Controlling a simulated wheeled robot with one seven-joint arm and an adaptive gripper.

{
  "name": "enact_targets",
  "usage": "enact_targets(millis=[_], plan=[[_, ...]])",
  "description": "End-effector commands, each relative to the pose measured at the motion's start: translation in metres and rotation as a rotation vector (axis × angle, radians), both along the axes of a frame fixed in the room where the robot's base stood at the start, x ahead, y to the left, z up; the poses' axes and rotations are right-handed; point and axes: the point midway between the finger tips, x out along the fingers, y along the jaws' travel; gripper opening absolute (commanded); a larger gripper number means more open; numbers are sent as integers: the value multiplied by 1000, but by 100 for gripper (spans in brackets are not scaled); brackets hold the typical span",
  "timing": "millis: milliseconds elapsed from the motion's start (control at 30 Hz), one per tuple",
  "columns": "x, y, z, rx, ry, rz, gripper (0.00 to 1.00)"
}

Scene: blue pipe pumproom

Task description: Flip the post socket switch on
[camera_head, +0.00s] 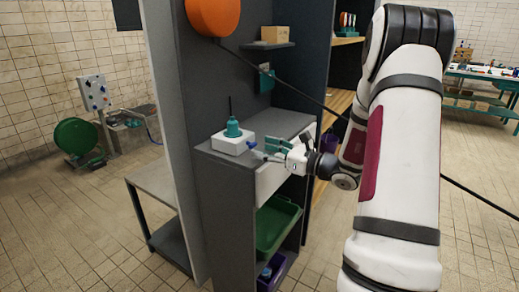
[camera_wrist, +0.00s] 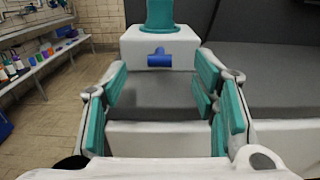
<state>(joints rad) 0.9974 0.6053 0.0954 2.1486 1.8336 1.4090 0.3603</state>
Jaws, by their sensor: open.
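A white socket box (camera_head: 233,143) with a teal plug (camera_head: 232,127) on top stands on the grey cabinet top. In the wrist view the box (camera_wrist: 136,47) is straight ahead, with the teal plug (camera_wrist: 160,14) above it. A blue switch (camera_wrist: 159,59) sticks out of its front face; it also shows in the head view (camera_head: 251,144). My gripper (camera_head: 272,150) is just right of the box, apart from it. In the wrist view my gripper (camera_wrist: 160,95) is open and empty, its teal-padded fingers either side of the switch's line.
The grey cabinet top (camera_head: 281,124) is clear right of the box. A green tray (camera_head: 276,225) sits on a lower shelf. A dark cable (camera_head: 290,87) crosses behind my arm. A tall grey panel (camera_head: 170,130) stands left of the box.

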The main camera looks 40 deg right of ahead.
Motion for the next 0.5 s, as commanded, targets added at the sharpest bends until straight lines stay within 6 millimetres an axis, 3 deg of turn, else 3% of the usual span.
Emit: enact_targets(millis=[200,500], plan=[[20,7,0,0,0,0,54],[23,8,0,0,0,-1,54]])
